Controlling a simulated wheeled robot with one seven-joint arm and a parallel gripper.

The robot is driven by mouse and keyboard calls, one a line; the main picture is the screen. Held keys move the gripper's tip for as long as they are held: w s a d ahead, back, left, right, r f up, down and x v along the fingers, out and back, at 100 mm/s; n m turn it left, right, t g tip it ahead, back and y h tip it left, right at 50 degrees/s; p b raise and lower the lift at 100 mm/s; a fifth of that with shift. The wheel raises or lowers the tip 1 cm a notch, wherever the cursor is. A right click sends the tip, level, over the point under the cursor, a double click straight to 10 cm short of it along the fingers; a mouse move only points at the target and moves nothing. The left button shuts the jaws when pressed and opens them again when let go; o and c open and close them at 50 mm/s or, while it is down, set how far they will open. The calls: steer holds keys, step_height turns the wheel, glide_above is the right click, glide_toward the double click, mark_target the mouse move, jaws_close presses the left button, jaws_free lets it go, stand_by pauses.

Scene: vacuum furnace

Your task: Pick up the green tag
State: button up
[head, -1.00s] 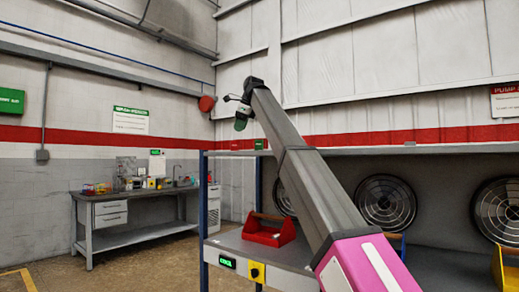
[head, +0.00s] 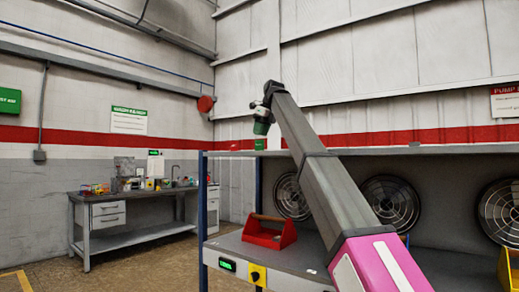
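A small green tag-like piece (head: 259,144) shows at the left end of the upper shelf's top; it is too small to tell its exact shape. My arm reaches up and away from the lower right, and its far end hangs just above that piece. My gripper (head: 262,127) is small and dark there, with a green part on it. I cannot tell whether this green part belongs to the gripper or is held. The fingers cannot be made out.
The shelf unit (head: 203,215) has blue posts and an upper shelf (head: 450,150). Round grilles stand behind. A grey workbench (head: 107,222) stands far left, with open floor before it.

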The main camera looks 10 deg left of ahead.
mark_target(259, 141)
steer(key=x, duration=0.4)
steer(key=shift+w+d+f, duration=0.2)
steer(key=shift+d+f, duration=0.05)
steer(key=shift+f, duration=0.25)
jaws_close()
steer(key=shift+r, duration=0.1)
